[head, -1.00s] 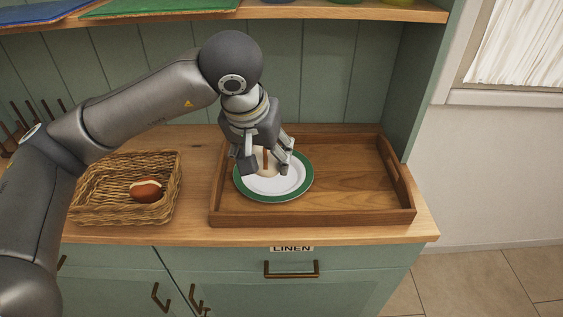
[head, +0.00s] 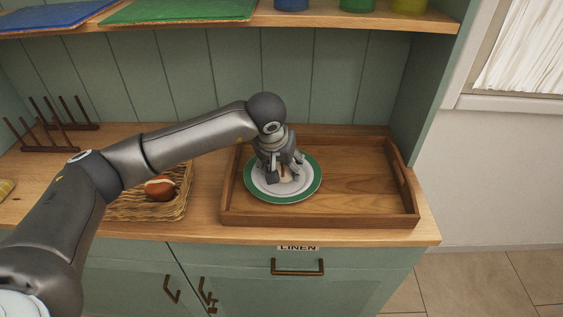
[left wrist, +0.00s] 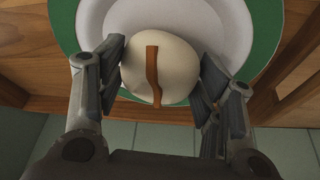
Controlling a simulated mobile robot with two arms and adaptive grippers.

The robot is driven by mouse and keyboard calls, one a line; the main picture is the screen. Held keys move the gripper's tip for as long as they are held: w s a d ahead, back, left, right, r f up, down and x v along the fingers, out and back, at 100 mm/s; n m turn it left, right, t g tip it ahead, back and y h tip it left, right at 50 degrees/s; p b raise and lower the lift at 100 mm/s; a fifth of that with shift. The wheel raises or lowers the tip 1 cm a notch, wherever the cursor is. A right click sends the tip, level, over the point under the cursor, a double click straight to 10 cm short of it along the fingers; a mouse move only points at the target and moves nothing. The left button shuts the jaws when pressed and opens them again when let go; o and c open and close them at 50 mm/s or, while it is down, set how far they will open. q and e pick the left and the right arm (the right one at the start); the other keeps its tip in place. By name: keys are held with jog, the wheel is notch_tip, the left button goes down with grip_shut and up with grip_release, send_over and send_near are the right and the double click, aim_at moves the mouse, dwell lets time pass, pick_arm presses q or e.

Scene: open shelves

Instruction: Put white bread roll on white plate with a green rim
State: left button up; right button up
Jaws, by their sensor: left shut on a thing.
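The white bread roll (left wrist: 178,70), pale with a brown stripe across its top, is between the fingers of my left gripper (left wrist: 162,82) in the left wrist view. In the head view my left gripper (head: 284,177) is over the white plate with a green rim (head: 312,182), and the roll is mostly hidden by the fingers. The plate also shows under the roll in the left wrist view (left wrist: 265,40). The gripper is shut on the roll. I cannot tell whether the roll touches the plate. My right gripper is not in view.
The plate lies in the left part of a wooden tray (head: 320,220); the tray's right part is bare. A wicker basket (head: 172,210) with a brown roll (head: 159,187) stands to the left. A wooden rack (head: 55,128) is farther left. A shelf (head: 330,17) runs above.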

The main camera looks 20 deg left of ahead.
pick_arm(q)
jog(key=shift+f+b, duration=0.25)
jog(key=shift+b, duration=0.05)
jog(key=o, duration=1)
jog(key=shift+r, duration=0.1)
jog(key=shift+o, duration=0.2)
jog(key=shift+r+p, duration=0.25)
jog(key=shift+p, duration=0.1)
jog(key=shift+s+r, duration=0.1)
jog(key=shift+r, duration=0.25)
jog(key=b+v, duration=0.1)
jog(key=v, duration=1)
jog(key=shift+b, duration=0.3)
jog(key=shift+s, duration=0.1)
